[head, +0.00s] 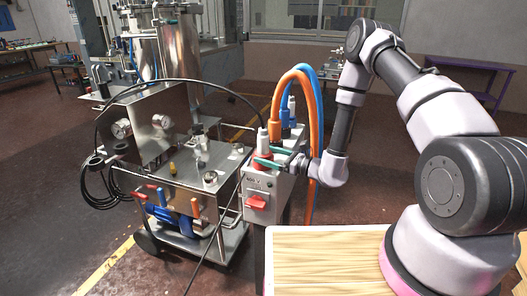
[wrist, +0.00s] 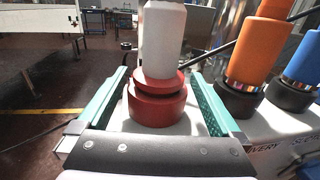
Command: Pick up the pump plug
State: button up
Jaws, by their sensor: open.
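A white plug with a red base, which I take to be the pump plug, stands upright on top of the white pump box (head: 258,190). The plug (head: 263,141) is large in the wrist view (wrist: 160,45), where its top is cut off by the frame. My gripper (head: 268,157) is open, with its green fingers (wrist: 160,88) on the left and right of the plug's red base. Gaps show between the base and both fingers, so the jaws hold nothing. The far side of the red base is hidden.
An orange plug (wrist: 257,50) and a blue plug (wrist: 304,58) stand close to the right, with thick hoses (head: 312,110) rising behind. A metal cart (head: 185,185) with black cables is left of the box. A wooden-topped surface (head: 325,262) is in front.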

aim_at(257, 151)
jog(key=x, duration=0.4)
jog(key=shift+w+a+r, duration=0.1)
jog(key=shift+a+r, duration=0.05)
jog(key=shift+a, duration=0.1)
jog(key=shift+c, duration=0.3)
jog(key=c, duration=1.5)
jog(key=shift+r, duration=0.1)
